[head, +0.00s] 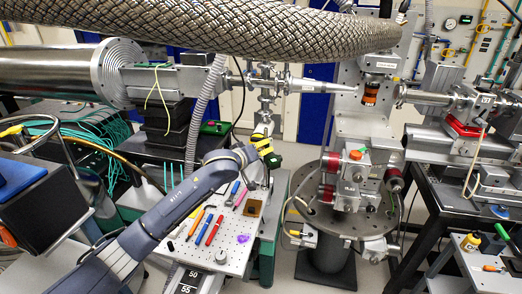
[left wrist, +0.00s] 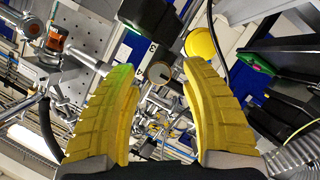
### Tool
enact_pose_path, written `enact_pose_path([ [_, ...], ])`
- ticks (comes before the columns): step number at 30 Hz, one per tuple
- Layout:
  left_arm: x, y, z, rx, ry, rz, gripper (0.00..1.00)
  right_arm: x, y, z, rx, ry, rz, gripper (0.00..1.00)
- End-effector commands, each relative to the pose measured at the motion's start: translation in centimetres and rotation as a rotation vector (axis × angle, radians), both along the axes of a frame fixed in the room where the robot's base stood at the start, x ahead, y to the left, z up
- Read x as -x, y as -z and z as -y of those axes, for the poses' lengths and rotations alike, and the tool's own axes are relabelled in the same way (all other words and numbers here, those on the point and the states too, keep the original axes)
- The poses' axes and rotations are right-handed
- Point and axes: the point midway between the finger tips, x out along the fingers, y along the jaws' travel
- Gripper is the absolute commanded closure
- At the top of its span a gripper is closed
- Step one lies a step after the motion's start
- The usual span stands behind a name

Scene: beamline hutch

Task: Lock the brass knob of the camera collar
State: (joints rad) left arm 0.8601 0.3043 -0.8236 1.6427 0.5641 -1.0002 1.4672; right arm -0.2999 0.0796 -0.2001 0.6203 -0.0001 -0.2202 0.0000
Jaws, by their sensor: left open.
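My left gripper (head: 267,149) has yellow fingers and is open above the far end of the small tool table, below the metal pipe fittings (head: 265,85). In the left wrist view its two fingers (left wrist: 160,75) stand wide apart with nothing gripped. A round, tan-faced piece with a metal rim (left wrist: 160,72) shows beyond and between the fingertips, apart from both. It may be the brass knob, but I cannot tell for sure. A yellow disc (left wrist: 202,44) shows near the right fingertip. I cannot make out the camera collar in the head view. My right gripper is out of view.
The perforated tool table (head: 235,255) carries pens, tools and a brown square block (head: 253,208). A thick braided hose (head: 230,30) crosses overhead. A motorised stage (head: 350,175) stands to the right, with an orange-banded part (head: 371,93) above it.

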Motion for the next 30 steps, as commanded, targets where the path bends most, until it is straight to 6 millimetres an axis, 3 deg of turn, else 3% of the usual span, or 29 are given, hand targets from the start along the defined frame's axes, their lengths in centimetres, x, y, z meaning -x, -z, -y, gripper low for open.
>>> enact_pose_path([
  [7,-1.06,0.43,0.57,0.0,0.001,-0.001,0.54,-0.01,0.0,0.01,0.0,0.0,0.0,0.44],
  [19,-1.23,0.5,0.64,0.0,0.0,0.0,0.54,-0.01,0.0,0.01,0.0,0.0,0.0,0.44],
  [30,-1.21,0.5,0.64,0.0,0.001,-0.001,0.97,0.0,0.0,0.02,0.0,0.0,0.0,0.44],
])
